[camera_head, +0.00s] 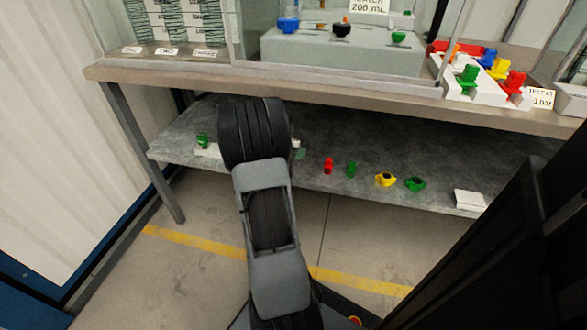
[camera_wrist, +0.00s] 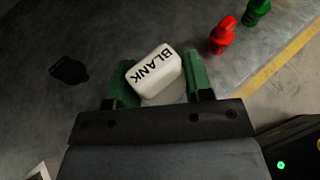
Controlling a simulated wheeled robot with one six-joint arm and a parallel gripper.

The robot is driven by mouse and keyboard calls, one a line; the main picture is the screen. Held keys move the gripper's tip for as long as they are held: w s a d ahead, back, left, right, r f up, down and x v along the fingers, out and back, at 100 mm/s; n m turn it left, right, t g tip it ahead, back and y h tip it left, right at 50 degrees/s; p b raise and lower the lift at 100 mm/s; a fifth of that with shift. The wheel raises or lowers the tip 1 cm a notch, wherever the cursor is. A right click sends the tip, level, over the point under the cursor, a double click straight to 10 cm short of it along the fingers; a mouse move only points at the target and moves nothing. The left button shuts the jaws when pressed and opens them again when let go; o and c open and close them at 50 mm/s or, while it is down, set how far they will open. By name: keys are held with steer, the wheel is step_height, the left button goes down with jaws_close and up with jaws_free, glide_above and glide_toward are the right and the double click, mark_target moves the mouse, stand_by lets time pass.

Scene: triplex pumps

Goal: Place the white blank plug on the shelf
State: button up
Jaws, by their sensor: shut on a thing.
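The white blank plug (camera_wrist: 155,72), lettered "BLANK", sits between the green fingers of my gripper (camera_wrist: 158,85) in the wrist view. The gripper is shut on it. In the wrist view the grey shelf (camera_wrist: 60,115) lies below and around the plug; I cannot tell whether the plug touches it. In the head view the grey shelf (camera_head: 320,185) is the lower board under the bench. There my arm covers most of the gripper and plug, and only a small white bit shows right of the arm.
On the shelf to the right stand a red plug (camera_head: 328,166), a green one (camera_head: 351,169), a yellow one (camera_head: 385,180) and another green one (camera_head: 415,184). A white block (camera_head: 469,200) lies far right. A dark flat piece (camera_wrist: 69,70) lies left of my gripper. The bench top (camera_head: 300,85) overhangs.

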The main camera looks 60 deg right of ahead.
mark_target(294, 170)
steer(key=shift+f+b, duration=1.4)
steer(key=shift+f, duration=1.95)
steer(key=shift+f, duration=0.1)
steer(key=o, duration=1)
steer(key=shift+r, duration=0.25)
steer(key=a+r+m+t+y+p, duration=0.1)
steer(key=a+r+m+y, duration=0.3)
steer(key=a, duration=1)
steer(key=a+r+m+t+y+p, duration=0.2)
steer(key=a+m, duration=0.4)
steer(key=a, duration=0.9)
steer(key=a+r+m+t+y+p, duration=0.2)
steer(key=a+r+y, duration=0.4)
steer(key=a, duration=0.8)
steer(key=shift+s+a+r+m+t+y, duration=0.15)
steer(key=shift+a+m+t+y, duration=0.2)
steer(key=shift+m, duration=0.35)
steer(key=shift+w+a+r+m+t+y, duration=0.15)
steer(key=shift+m+t, duration=0.3)
steer(key=shift+m, duration=0.25)
